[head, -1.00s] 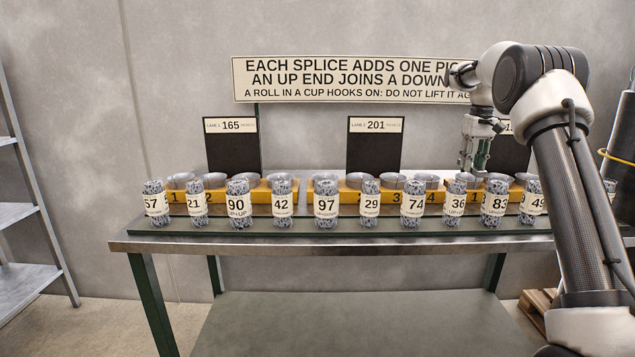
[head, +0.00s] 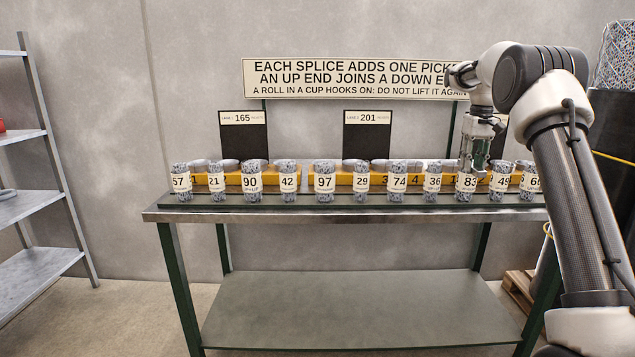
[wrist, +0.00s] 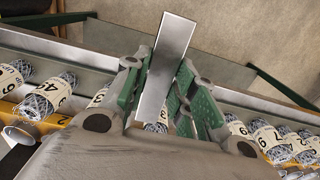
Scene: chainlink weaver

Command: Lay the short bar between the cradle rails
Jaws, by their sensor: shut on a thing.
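My gripper (head: 474,160) hangs above the right part of the bench, close to the roll marked 83. In the wrist view its green-padded fingers (wrist: 160,88) are shut on a short flat silver metal bar (wrist: 167,62). The bar sticks out well past the fingertips, slightly tilted in that view. In the head view the bar cannot be made out. I cannot make out the cradle rails in either view.
Numbered mesh rolls (head: 324,180) stand in a row along the steel bench (head: 340,214). Yellow cup blocks (head: 290,181) lie behind them. Metal shelves (head: 35,262) stand at the left.

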